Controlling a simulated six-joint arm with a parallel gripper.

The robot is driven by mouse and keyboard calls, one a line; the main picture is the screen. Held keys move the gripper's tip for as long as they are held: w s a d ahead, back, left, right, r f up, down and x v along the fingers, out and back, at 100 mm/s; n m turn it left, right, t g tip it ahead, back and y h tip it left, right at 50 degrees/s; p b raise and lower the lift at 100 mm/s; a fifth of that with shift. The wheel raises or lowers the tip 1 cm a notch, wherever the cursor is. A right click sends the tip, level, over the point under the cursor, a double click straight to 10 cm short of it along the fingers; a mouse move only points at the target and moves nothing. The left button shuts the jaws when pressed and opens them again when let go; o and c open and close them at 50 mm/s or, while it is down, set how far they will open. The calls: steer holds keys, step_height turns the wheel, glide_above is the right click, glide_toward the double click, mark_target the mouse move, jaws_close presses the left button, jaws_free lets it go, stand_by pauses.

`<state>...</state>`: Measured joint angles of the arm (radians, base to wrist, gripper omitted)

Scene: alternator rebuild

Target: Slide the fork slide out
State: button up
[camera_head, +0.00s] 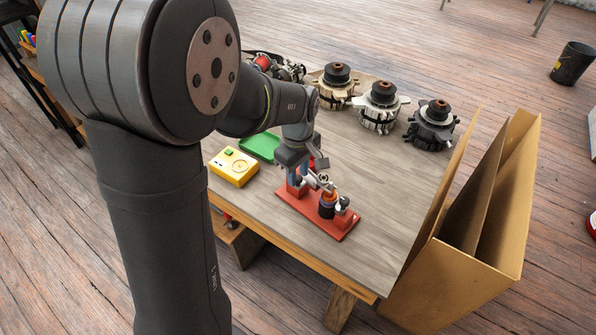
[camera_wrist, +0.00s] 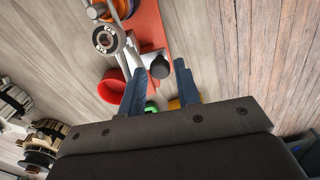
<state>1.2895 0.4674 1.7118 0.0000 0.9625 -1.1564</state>
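A red fixture base (camera_head: 330,222) lies on the table and carries a copper-and-dark cylinder (camera_head: 327,205) and a silver arm-like part. In the wrist view the silver part (camera_wrist: 128,54) has a ring-shaped bearing (camera_wrist: 105,38) at its end and lies across the red base (camera_wrist: 150,22). I cannot tell for certain which piece is the fork slide. A dark round knob (camera_wrist: 160,67) shows at the silver part's near end. My gripper (camera_wrist: 159,68) has its two blue fingers apart, with the knob showing between their tips. Contact cannot be told. In the head view my gripper (camera_head: 298,174) is over the base's left end.
A yellow box (camera_head: 233,168) and a green tray (camera_head: 261,146) lie left of the fixture. Several alternator units (camera_head: 381,107) stand along the table's back. A cardboard box (camera_head: 470,255) stands off the right edge. The table right of the fixture is clear.

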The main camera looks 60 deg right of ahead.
steer(key=shift+f, duration=0.1)
jaws_close()
steer(key=shift+w+d, duration=0.2)
steer(key=shift+w, duration=1.05)
steer(key=shift+w+d, duration=0.15)
steer(key=shift+w, duration=1.1)
jaws_free()
steer(key=shift+r, duration=0.2)
step_height(320, 180, up, 17)
